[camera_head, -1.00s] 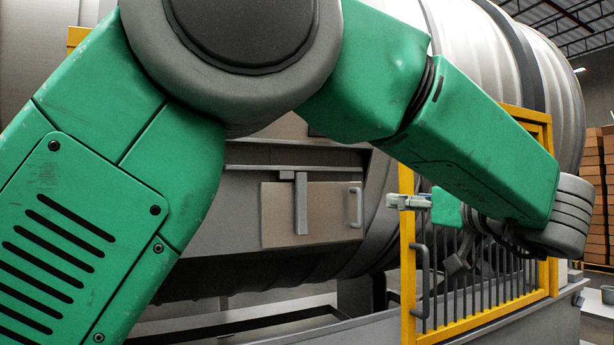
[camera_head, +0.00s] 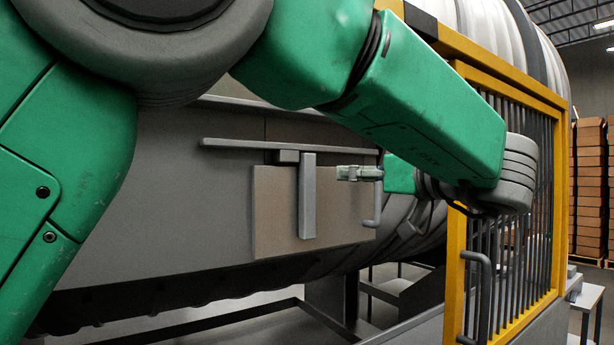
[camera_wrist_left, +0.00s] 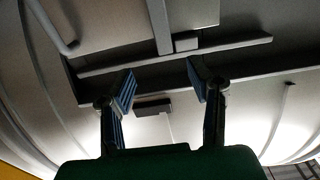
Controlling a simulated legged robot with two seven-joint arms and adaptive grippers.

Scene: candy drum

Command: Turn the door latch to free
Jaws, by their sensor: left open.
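The door latch (camera_head: 308,200) is a grey bar that stands upright over the front of the tan door panel (camera_head: 274,215). Its top end meets a small block under a long horizontal rail (camera_head: 235,145). My left gripper (camera_head: 358,173) is open and empty, right of the latch and in front of the door's right edge, by the grey door handle (camera_head: 377,205). In the left wrist view the open fingers (camera_wrist_left: 161,80) point toward the rail, apart from it, with the latch (camera_wrist_left: 160,22) beyond. My right gripper is out of view.
A yellow barred gate (camera_head: 455,270) with a grey handle (camera_head: 482,285) stands right of the door, close to my left wrist. The big ribbed drum (camera_head: 480,30) rises behind. Stacked boxes (camera_head: 588,190) stand at the far right.

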